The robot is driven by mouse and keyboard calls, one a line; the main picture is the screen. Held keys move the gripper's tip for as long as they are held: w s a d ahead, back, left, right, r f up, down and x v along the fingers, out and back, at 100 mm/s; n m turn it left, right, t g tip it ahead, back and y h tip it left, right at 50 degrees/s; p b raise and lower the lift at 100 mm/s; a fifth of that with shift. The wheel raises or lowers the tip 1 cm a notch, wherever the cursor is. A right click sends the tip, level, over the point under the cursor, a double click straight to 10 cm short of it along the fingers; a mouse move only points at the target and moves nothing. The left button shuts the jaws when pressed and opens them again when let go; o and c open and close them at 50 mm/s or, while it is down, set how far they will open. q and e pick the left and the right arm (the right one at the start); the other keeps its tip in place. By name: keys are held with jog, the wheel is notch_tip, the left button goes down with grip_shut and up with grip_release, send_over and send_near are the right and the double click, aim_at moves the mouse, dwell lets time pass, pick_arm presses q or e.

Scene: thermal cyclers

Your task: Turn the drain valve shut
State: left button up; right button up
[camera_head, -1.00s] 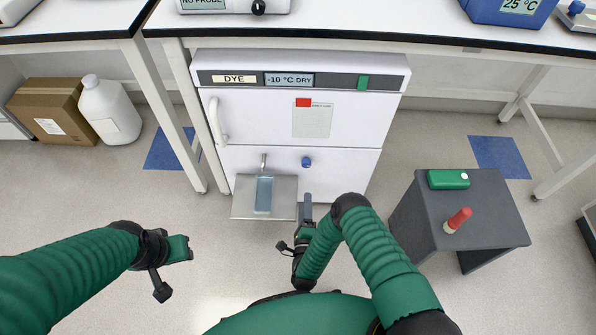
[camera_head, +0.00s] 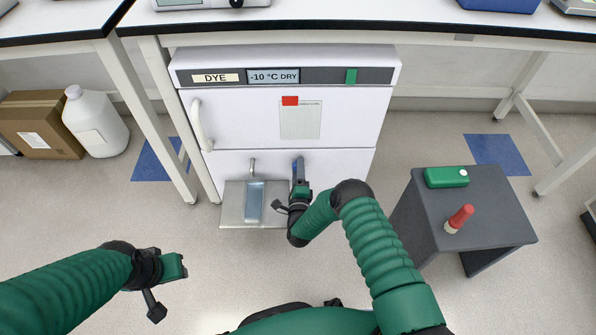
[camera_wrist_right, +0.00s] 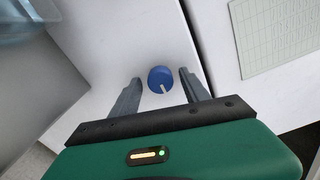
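The drain valve is a round blue knob with a white pointer mark (camera_wrist_right: 161,79) on the white lower front of the freezer (camera_head: 341,170). In the right wrist view it sits between the fingertips of my right gripper (camera_wrist_right: 160,85), with a gap on each side, so the gripper is open around it. In the head view my right gripper (camera_head: 299,170) is in front of the knob and mostly hides it. My left gripper (camera_head: 172,267) is low at the left, away from the freezer; its fingers are not clear.
A metal shelf (camera_head: 228,208) with a blue tray (camera_head: 254,201) sits under the spout (camera_head: 252,167), just left of my right gripper. A grey side table (camera_head: 490,215) at the right holds a green box (camera_head: 446,177) and a red-capped item (camera_head: 459,218). A white jug (camera_head: 96,122) stands at the left.

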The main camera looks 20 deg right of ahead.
jog(key=shift+a, duration=0.1)
jog(key=c, duration=0.5)
grip_shut()
jog(key=shift+n, duration=0.3)
jog(key=shift+s+f+n+p, duration=0.1)
jog(key=shift+n+p, duration=1.1)
jog(key=shift+n, duration=7.5)
